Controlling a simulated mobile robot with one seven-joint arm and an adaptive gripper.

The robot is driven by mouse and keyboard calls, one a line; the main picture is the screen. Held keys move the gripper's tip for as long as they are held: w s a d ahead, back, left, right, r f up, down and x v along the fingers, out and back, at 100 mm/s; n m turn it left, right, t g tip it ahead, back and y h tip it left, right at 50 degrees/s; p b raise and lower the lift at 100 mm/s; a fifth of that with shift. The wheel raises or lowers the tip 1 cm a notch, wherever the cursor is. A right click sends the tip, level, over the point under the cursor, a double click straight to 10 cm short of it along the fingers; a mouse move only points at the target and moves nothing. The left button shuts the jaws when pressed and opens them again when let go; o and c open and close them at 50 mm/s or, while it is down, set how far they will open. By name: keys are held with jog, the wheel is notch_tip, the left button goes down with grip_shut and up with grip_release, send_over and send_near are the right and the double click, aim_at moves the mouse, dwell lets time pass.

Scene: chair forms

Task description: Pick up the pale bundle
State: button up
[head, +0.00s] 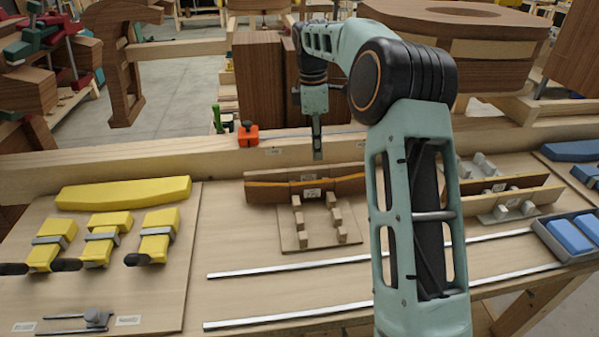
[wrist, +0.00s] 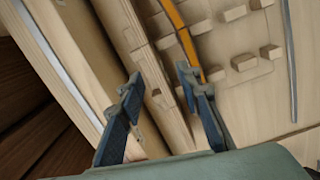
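My gripper (head: 318,156) hangs fingers down over the back edge of the middle form (head: 262,194), a pair of long brown boards with an orange strip (head: 290,184) between them. In the wrist view the two dark blue fingers (wrist: 159,80) stand apart with nothing visibly held. A pale wooden form half (wrist: 160,92) lies below and between them, and the orange strip (wrist: 184,40) runs up to the right finger. No separate pale bundle stands out clearly; I cannot tell whether the strip in the form is it.
A base board with pale blocks (head: 334,215) lies in front of the form. Yellow clamps (head: 101,240) and a yellow curved piece (head: 124,192) lie left. A similar form (head: 512,196) is at right, beside a blue-block tray (head: 567,235). An orange clamp (head: 248,134) stands behind.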

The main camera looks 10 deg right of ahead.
aim_at(308, 168)
jog(key=shift+w+a+f+n+y, duration=0.15)
jog(key=shift+w+a+n+y, duration=0.15)
jog(key=shift+a+n, duration=0.15)
jog(key=shift+w+a+f+n+y, duration=0.1)
jog(key=shift+w+a+n+y, duration=0.1)
jog(key=shift+w+a+n, duration=0.25)
jog(key=f, duration=0.5)
jog(key=shift+s+a+f, duration=0.1)
jog(key=shift+a+f, duration=0.05)
jog(key=shift+a, duration=0.05)
jog(key=shift+d+f+p, duration=0.15)
jog(key=shift+f+p, duration=0.6)
jog(key=shift+f, duration=1.95)
jog(key=shift+c, duration=0.7)
grip_shut()
